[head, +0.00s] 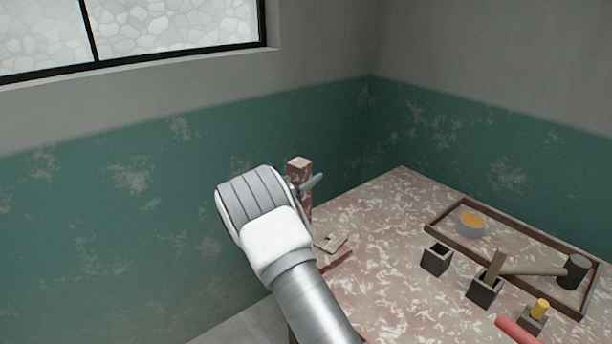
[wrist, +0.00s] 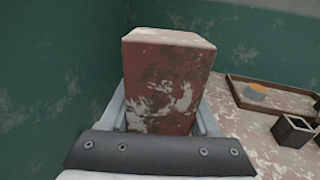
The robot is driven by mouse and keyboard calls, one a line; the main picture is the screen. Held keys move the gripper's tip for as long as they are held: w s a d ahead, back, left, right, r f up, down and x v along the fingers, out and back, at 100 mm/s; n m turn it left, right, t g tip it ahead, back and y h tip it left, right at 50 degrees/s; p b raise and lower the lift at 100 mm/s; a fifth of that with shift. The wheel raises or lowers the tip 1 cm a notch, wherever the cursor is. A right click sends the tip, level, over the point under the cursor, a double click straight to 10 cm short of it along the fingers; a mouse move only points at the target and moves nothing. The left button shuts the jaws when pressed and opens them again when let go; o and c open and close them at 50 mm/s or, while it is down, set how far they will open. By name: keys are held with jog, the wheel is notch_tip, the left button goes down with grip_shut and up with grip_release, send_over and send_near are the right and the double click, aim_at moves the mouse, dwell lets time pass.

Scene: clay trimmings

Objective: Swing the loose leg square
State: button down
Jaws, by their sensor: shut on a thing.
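The leg is a squared reddish-brown post with white clay-like patches. Its upper end shows just past my gripper in the head view (head: 300,166) and fills the middle of the wrist view (wrist: 165,85). My gripper (head: 305,184) is shut on it, with one pale finger on each side in the wrist view (wrist: 163,115). The leg looks upright, at the far left edge of the mottled table (head: 385,215). My gripper and arm hide most of its lower part, so I cannot tell how it joins the table.
Small flat pieces (head: 331,243) lie right of my wrist. Dark square pots (head: 436,260) and a mallet (head: 573,270) are nearby. A green wall (head: 130,200) stands behind. The table's back middle is clear.

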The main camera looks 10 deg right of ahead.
jog(key=shift+s+d+m+g+h, duration=0.2)
jog(key=shift+m+g+h, duration=0.5)
jog(key=shift+g, duration=0.3)
jog(key=shift+s+d+m+g+h, duration=0.15)
jog(key=shift+m+g+h, duration=0.45)
jog(key=shift+m+g, duration=0.3)
jog(key=shift+a, duration=0.1)
jog(key=shift+c, duration=0.6)
grip_release()
jog(key=shift+a, duration=0.1)
jog(key=p+v, duration=0.2)
jog(key=v, duration=1.5)
jog(key=shift+r, duration=0.15)
jog(key=shift+a, duration=0.15)
